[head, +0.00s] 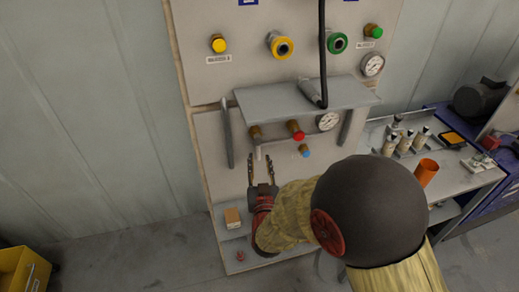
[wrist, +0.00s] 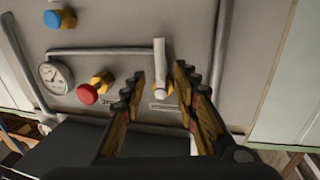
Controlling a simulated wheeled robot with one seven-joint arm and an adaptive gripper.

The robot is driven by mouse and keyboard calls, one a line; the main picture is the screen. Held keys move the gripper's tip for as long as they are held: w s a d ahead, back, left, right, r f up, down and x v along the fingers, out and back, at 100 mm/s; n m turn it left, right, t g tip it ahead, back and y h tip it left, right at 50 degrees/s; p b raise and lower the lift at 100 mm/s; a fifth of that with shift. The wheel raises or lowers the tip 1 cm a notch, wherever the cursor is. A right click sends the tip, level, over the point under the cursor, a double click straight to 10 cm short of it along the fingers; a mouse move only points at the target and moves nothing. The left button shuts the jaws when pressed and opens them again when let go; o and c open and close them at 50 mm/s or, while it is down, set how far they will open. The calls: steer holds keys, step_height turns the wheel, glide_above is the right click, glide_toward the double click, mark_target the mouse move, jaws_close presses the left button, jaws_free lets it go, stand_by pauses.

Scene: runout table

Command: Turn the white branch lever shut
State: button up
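The white branch lever (wrist: 159,65) is a pale bar on a brass valve body on the grey panel. In the wrist view it runs up and down the picture, with its rounded pivot end at the bottom. In the head view the lever (head: 257,152) hangs down from its brass valve, left of the red knob (head: 296,132). My gripper (head: 260,163) is open, just below the lever in the head view. In the wrist view my gripper's fingers (wrist: 158,75) stand apart on either side of the lever. I see no contact, and cannot tell the remaining depth.
A grey shelf (head: 300,95) juts out above the valves, with a grey side bar (head: 227,135) at left. A blue knob (head: 304,152) and a gauge (head: 328,121) are close by at right.

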mark_target(258, 151)
steer(key=w, duration=0.6)
steer(key=shift+w+a+f, duration=0.1)
steer(key=shift+w+a, duration=0.2)
steer(key=shift+w, duration=0.1)
steer(key=shift+c, duration=0.7)
jaws_close()
